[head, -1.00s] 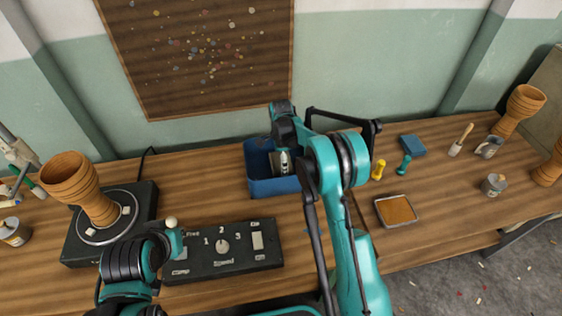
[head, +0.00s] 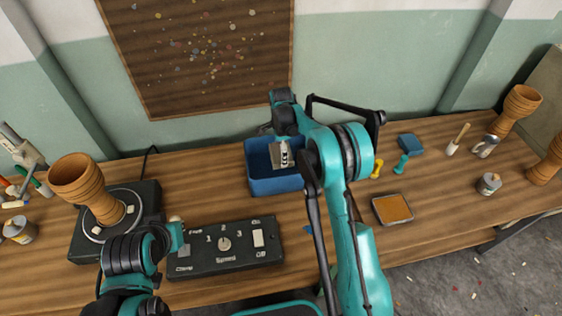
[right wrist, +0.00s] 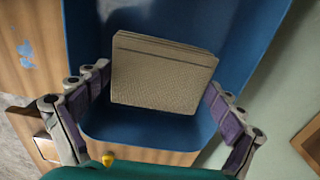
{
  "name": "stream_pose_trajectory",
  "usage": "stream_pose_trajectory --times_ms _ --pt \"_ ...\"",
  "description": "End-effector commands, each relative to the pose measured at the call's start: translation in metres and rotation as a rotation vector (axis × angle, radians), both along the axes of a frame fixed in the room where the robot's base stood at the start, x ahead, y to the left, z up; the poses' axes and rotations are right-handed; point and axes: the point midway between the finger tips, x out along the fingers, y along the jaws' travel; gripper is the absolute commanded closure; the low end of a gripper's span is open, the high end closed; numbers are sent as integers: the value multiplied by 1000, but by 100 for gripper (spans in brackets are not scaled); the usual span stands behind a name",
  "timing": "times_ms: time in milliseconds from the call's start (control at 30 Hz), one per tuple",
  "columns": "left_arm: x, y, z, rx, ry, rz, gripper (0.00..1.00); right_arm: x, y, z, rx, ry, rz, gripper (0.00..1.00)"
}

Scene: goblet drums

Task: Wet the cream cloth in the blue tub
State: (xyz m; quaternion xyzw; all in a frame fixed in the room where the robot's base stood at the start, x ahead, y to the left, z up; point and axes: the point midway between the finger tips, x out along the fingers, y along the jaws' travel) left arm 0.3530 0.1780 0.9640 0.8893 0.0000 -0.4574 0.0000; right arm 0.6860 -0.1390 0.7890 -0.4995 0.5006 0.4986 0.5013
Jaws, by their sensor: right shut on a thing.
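The blue tub (head: 262,186) stands on the table near the wall. It also shows in the right wrist view (right wrist: 245,50), where its blue inside surrounds the cloth. The cream cloth (right wrist: 165,75) is a folded, layered square pad with a woven texture. My right gripper (head: 283,158) is over the tub's opening, pointing down, shut on the cloth. In the right wrist view its purple-padded fingers (right wrist: 163,108) press the cloth from both sides. I cannot tell whether the cloth is wet or touches water.
A black control box (head: 225,262) lies in front of the tub. A wooden goblet drum shell (head: 78,183) stands on a turntable (head: 148,200) at left. An orange-topped tray (head: 392,209), a blue block (head: 411,144) and a metal can (head: 488,184) are at right.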

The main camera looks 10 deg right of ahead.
Motion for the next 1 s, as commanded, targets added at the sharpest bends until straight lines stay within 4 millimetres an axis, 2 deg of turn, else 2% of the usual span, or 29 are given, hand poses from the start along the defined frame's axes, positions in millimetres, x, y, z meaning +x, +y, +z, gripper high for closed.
stream_pose_trajectory --times_ms 100,633,1000 --pt "0 0 8 0 0 0 100 0 0 13 0 0 0 29" --pt "0 0 35 0 0 0 100 0 0 57 0 0 0 29" --pt "0 0 36 0 0 0 100 0 0 60 0 0 0 29"
